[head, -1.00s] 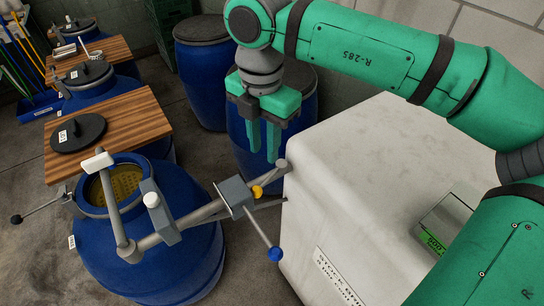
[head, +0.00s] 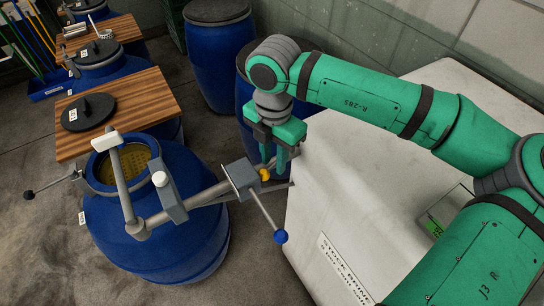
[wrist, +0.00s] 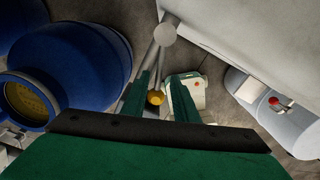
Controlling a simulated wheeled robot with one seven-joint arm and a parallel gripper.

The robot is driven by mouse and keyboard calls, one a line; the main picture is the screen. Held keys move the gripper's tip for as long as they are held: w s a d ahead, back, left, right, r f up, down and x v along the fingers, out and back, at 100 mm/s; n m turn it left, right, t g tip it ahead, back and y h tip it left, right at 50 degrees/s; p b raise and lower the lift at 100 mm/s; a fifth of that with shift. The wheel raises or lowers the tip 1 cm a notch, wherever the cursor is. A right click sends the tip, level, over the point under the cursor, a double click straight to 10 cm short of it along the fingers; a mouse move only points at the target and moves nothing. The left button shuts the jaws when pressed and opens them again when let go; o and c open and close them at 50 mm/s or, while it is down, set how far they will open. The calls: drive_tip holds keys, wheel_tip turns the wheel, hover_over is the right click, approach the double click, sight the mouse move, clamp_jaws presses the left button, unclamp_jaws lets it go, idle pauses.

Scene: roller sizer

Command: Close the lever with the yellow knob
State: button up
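The yellow knob (head: 265,174) sits on the grey metal fitting (head: 241,177) of the arm that runs between the blue barrel and the white block. My gripper (head: 274,163) points down right at the knob, with its two green fingers apart. In the wrist view the knob (wrist: 156,98) shows between the spread fingers (wrist: 162,80), closer to the left one. I cannot tell whether a finger touches it. The lever's own rod is mostly hidden by the fingers and fitting.
A second lever with a blue knob (head: 280,237) slants down from the same fitting. The blue barrel (head: 170,250) with its white-handled lever (head: 106,141) stands left. The big white block (head: 345,190) is close on the right. Wooden boards (head: 140,105) and more barrels stand behind.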

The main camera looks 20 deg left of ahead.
drive_tip(key=shift+s+a, duration=0.1)
drive_tip(key=shift+a, duration=0.05)
clamp_jaws()
drive_tip(key=shift+w+r, duration=0.1)
drive_tip(key=shift+w, duration=0.15)
idle(0.9)
